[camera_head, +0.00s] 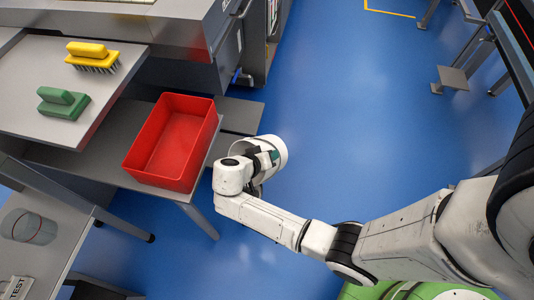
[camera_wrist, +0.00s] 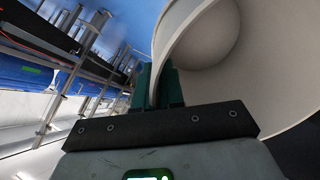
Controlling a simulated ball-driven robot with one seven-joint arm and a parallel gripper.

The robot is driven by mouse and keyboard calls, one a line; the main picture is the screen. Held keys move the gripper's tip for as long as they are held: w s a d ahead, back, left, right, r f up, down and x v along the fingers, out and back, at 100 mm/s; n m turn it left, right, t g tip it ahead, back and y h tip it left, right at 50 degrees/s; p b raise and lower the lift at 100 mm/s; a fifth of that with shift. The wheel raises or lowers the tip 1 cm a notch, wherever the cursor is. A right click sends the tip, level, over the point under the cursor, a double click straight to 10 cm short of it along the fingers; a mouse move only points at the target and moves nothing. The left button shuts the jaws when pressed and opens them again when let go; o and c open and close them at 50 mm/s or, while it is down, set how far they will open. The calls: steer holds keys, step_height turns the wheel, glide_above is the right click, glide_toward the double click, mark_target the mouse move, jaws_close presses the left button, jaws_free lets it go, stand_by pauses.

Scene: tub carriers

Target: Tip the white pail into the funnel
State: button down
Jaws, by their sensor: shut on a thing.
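The white pail (camera_head: 277,148) is held out over the blue floor, just right of the red tub's stand, and is partly hidden behind my wrist in the head view. My gripper (camera_wrist: 160,84) is shut on the wall of the pail in the wrist view, with its green fingers at the rim. The pail's pale inside (camera_wrist: 205,38) shows there, but I cannot tell whether it holds anything. The green fingers also show beside the pail in the head view. I see no clear funnel in either view.
A red tub (camera_head: 200,152) stands on a grey shelf left of the pail. A yellow brush (camera_head: 92,52) and a green brush (camera_head: 62,103) lie on a grey table. A clear cylinder (camera_head: 28,228) stands lower left. Blue floor (camera_head: 350,120) is open to the right.

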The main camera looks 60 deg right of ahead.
mark_target(276, 148)
steer(key=shift+s+d+r+y+p, duration=0.1)
steer(key=shift+d+r+y+p, duration=0.7)
steer(key=shift+p, duration=0.7)
steer(key=y+p, duration=0.2)
steer(key=d+t+y+p, duration=0.1)
steer(key=y+p, duration=0.1)
steer(key=p, duration=0.1)
steer(key=shift+s, duration=0.1)
steer(key=y+p, duration=0.2)
steer(key=p, duration=0.1)
steer(key=shift+a+y, duration=0.1)
steer(key=shift+y, duration=0.3)
steer(key=shift+a+f+t+y+p, duration=0.2)
steer(key=shift+t+y+p, duration=0.25)
steer(key=shift+y, duration=0.65)
